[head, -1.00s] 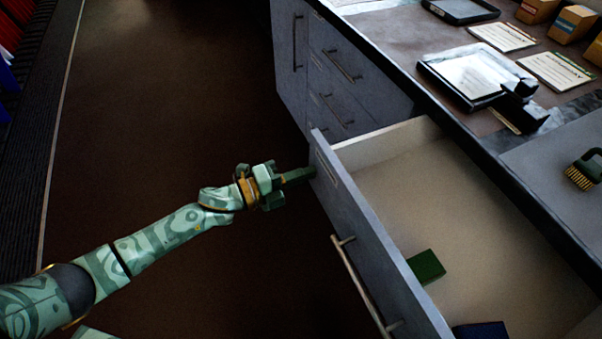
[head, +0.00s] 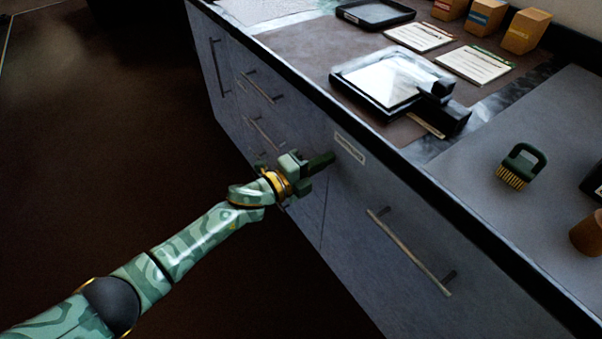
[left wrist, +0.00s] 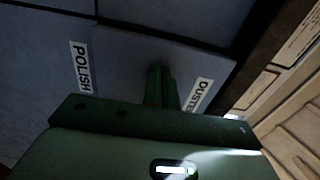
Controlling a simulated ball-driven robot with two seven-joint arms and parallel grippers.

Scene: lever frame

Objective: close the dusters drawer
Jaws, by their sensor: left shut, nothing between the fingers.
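The dusters drawer (head: 362,248) is shut, its front looking flush with the cabinet face below the worktop. Its long bar handle (head: 410,252) is on the front. A white label (head: 349,148) is at the front's upper left corner; the left wrist view shows it reading "DUSTE" (left wrist: 198,95), with the rest hidden. My left gripper (head: 328,159) is shut and empty. Its fingertips (left wrist: 157,72) are at the drawer front, just beside the label, and seem to touch it. The drawer's inside is hidden.
Another drawer labelled "POLISH" (left wrist: 79,67) is beside it. Handled drawers (head: 262,88) continue to the left. The worktop bears a black-framed tray (head: 388,80), a green brush (head: 522,165), cards and orange boxes (head: 525,30). The dark floor (head: 110,150) at left is clear.

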